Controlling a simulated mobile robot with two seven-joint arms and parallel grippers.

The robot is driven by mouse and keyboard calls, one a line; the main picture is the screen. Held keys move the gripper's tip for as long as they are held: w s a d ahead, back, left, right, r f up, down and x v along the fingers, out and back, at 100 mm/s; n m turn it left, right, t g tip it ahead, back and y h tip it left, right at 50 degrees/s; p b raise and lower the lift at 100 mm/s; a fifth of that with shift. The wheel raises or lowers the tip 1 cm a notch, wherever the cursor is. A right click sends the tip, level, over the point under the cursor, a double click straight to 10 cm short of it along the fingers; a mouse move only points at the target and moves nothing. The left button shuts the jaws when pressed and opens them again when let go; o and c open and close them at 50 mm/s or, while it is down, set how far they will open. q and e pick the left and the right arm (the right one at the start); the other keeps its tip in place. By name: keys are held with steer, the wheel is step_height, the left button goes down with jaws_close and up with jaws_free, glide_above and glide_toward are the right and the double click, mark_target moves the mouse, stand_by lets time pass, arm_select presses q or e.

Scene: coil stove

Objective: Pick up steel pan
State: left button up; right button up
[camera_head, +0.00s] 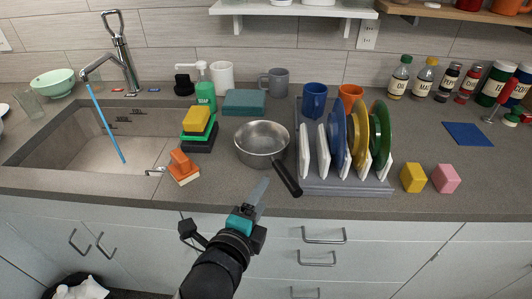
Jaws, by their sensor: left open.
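The steel pan (263,137) sits upright on the grey counter, left of the dish rack. Its black handle (287,180) points down and right to the counter's front edge. My left gripper (255,198) is in front of the counter's edge, below the pan and a little left of the handle. It is open and apart from the pan. My right gripper is not in view.
The dish rack (345,188) with several plates stands close to the pan's right. Drawers with handles (323,237) lie below the counter.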

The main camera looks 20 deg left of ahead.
mark_target(276, 169)
arm_select(q)
steer(key=b+x, duration=0.1)
steer(key=x, duration=0.7)
steer(key=shift+w, duration=0.3)
steer(key=shift+b+x, duration=0.7)
steer(key=shift+x, duration=1.95)
jaws_close()
steer(key=shift+r, duration=0.15)
